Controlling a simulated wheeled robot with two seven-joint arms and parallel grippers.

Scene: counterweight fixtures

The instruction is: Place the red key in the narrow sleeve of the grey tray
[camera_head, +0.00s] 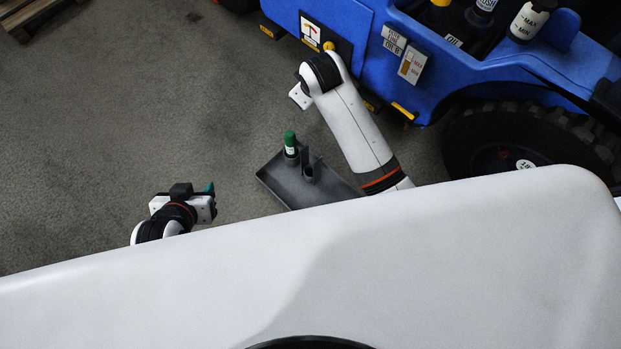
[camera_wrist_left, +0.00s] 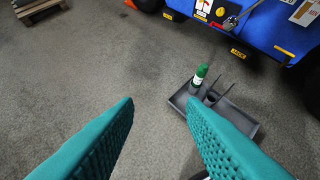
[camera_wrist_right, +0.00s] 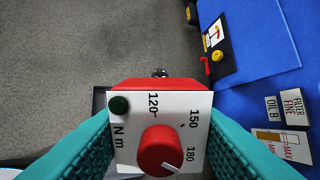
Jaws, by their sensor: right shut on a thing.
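My right gripper (camera_wrist_right: 160,130) is shut on a red block with a white dial face, which I take to be the red key (camera_wrist_right: 182,108). Its face has a red knob, a green button and torque numbers. In the head view the right hand (camera_head: 300,97) hangs beside the blue vehicle, its fingers and load hidden. My left gripper (camera_wrist_left: 165,135) is open and empty, left of the tray.
A green-capped bottle (camera_head: 290,143) stands upright in the tray. The blue vehicle (camera_head: 450,75) fills the upper right, with a black board, a yellow knob (camera_head: 328,46) and labels; bottles stand on top. A pallet (camera_head: 28,15) lies at upper left. The floor left of the tray is clear.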

